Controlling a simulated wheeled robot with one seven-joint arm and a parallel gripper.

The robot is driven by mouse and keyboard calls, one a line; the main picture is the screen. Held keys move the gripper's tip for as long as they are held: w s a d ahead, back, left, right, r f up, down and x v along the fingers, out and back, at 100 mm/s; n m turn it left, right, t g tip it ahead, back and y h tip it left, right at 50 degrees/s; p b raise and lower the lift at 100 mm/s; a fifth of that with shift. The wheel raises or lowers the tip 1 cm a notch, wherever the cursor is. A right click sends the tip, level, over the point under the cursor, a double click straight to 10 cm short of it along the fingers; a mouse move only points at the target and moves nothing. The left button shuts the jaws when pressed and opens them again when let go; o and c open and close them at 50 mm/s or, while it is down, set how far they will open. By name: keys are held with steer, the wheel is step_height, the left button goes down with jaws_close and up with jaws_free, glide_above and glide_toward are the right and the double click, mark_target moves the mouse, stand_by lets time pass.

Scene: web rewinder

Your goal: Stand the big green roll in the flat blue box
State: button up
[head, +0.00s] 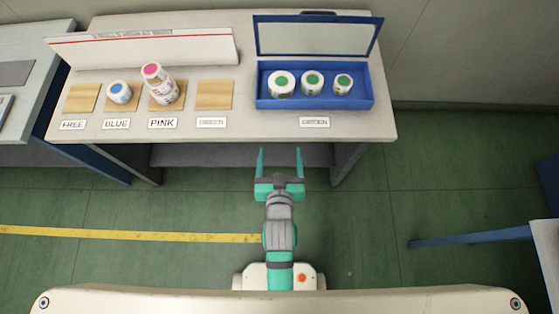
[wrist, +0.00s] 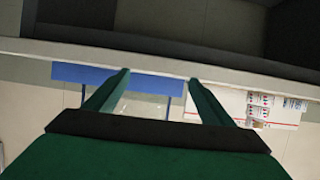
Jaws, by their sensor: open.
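The blue box (head: 310,103) stands at the right of the table with its windowed lid (head: 315,38) raised at the back. Three white rolls with green tops stand upright in a row inside it. The big green roll (head: 281,84) is the leftmost and widest. The middle green roll (head: 312,83) and the right green roll (head: 343,84) are smaller. My gripper (head: 279,152) is open and empty, just off the table's front edge in the picture, apart from the rolls. In the wrist view, the blue box (wrist: 80,73) shows partly behind the open fingers; the rolls cannot be made out there.
A blue-topped roll (head: 120,92) and a taller pink-topped stack (head: 157,84) stand on wooden squares at the left. The free square (head: 81,98) and the green-labelled square (head: 214,95) are empty. A white sign board (head: 140,47) stands behind.

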steer(key=s+r+t, duration=0.1)
steer(key=s+r, duration=0.1)
steer(key=s, duration=0.8)
steer(key=s+r, duration=0.3)
steer(key=s, duration=0.8)
steer(key=shift+s+t, duration=0.15)
steer(key=shift+t, duration=0.25)
